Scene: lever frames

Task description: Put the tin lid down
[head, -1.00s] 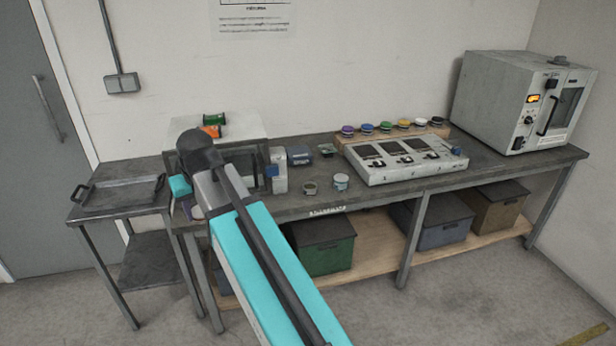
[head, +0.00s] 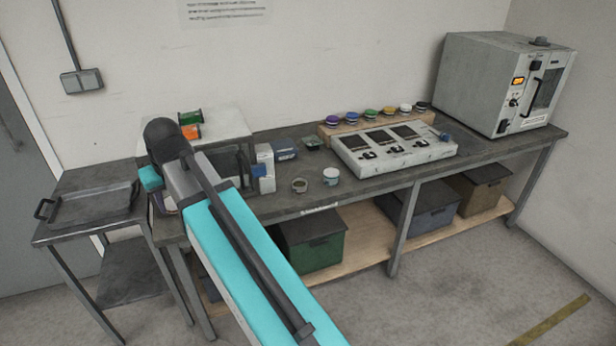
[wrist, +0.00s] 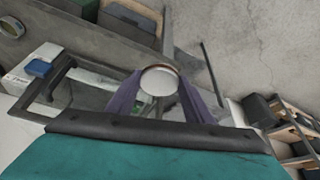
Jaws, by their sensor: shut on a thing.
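The tin lid (wrist: 159,80) is a round, pale disc with a thin darker rim in the wrist view. My gripper (wrist: 160,88) is shut on it, with one purple-grey finger on each side. The lid is held in front of a glass-fronted box and the floor behind; I cannot tell its height.
The dark bench (head: 390,181) has bare room along its front. A tray (head: 92,205) lies on the side table.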

